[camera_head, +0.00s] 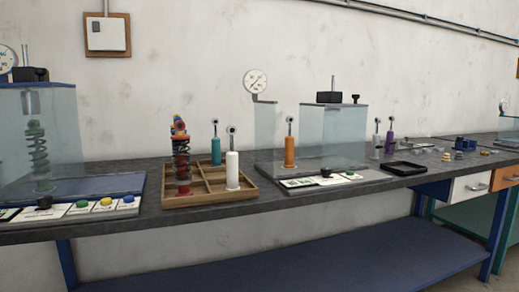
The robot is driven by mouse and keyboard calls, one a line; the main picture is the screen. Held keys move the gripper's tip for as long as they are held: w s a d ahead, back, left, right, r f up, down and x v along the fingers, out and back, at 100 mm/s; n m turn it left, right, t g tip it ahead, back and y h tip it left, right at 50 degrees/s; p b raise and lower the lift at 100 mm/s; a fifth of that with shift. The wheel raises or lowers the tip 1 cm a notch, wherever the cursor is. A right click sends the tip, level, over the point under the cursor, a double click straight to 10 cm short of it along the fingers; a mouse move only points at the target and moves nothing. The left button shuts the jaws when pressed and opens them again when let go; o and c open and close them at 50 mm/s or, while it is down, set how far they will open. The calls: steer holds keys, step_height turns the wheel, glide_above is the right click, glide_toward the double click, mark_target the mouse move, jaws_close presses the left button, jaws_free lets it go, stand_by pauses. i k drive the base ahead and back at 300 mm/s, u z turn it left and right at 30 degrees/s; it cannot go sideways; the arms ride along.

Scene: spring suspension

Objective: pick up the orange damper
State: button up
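The orange damper (290,150) is an upright orange cylinder with a thin rod and a dark ring eye on top. It stands in the middle of the head view, at the clear-walled test station (340,132) with a gauge above it. It shows in front of or behind the clear panel; I cannot tell which. My gripper is not in view.
A wooden divided tray (210,199) left of it holds a white damper (232,170), a teal damper (216,150) and a red-and-black spring assembly (181,160). A purple damper (390,140) and a black tray (403,168) are to the right. Another station (65,130) stands left.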

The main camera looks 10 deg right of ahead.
mark_target(290, 139)
steer(key=u, duration=0.5)
steer(key=i, duration=0.6)
steer(key=u, duration=0.2)
